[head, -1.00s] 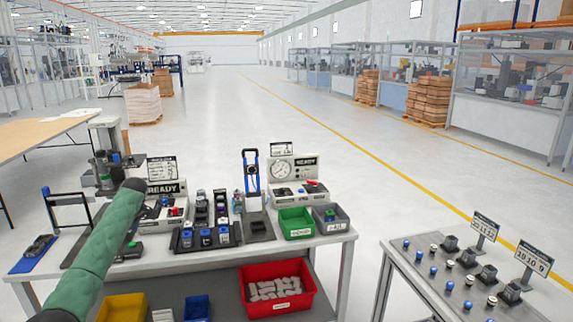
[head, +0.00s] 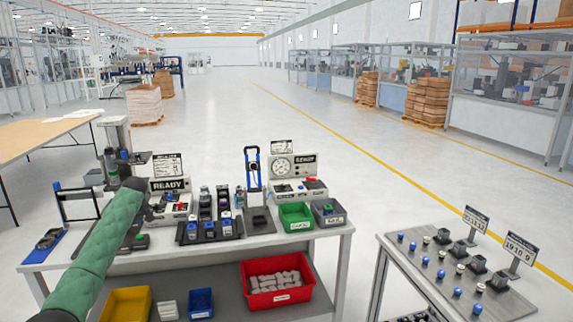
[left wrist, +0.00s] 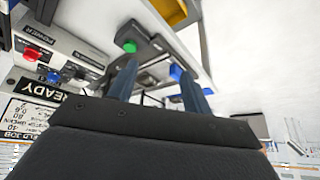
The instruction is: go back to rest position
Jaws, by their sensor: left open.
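My left arm (head: 105,250), in a green sleeve, comes in from the lower left of the head view and reaches over the left part of the workbench (head: 240,247). Its hand is mostly hidden there. In the left wrist view, the two blue-grey fingers of my left gripper (left wrist: 158,85) stand apart with nothing between them. Beyond them is a device with a green button (left wrist: 130,47), and a box with a red button (left wrist: 33,54) and a READY panel are at the left. My right gripper is not in view.
The bench carries a READY station (head: 170,186), a black tray (head: 210,238), a gauge station (head: 297,168), a green bin (head: 295,217) and a grey bin (head: 328,213). A red bin (head: 276,297) sits below. A second table (head: 440,295) is at the right.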

